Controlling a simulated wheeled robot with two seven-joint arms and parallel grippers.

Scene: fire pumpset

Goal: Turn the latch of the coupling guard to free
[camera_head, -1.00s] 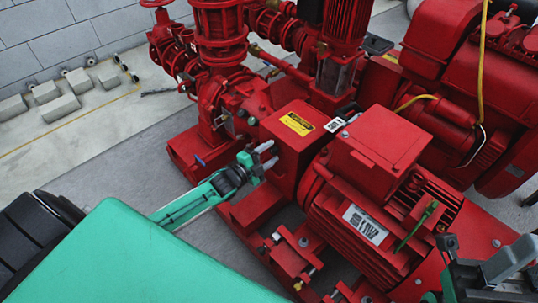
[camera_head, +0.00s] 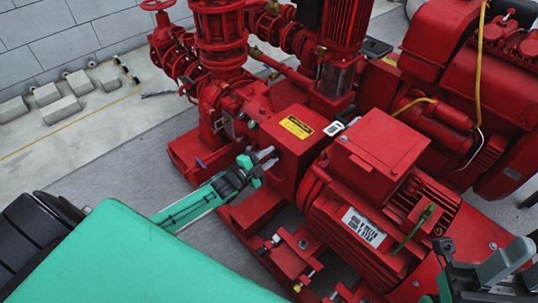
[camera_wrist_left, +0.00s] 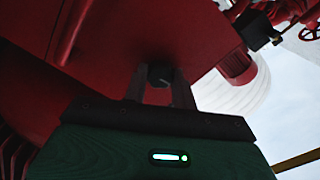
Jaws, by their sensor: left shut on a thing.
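The coupling guard (camera_head: 290,150) is a red box with a yellow label, left of the red motor in the head view. Its latch shows in the left wrist view as a small dark knob (camera_wrist_left: 160,74) on the red face. My left gripper (camera_head: 267,158) reaches the guard's left side. In the left wrist view its two fingers (camera_wrist_left: 160,88) stand on either side of the knob, shut on it. The knob's exact angle is too dark to read. My right gripper (camera_head: 480,268) is at the lower right, partly cut off, away from the guard.
The motor (camera_head: 375,200) with a white label stands right of the guard. Red pump pipework (camera_head: 220,50) rises behind it, and a large red engine (camera_head: 470,70) fills the upper right. Grey blocks (camera_head: 47,93) lie by the wall.

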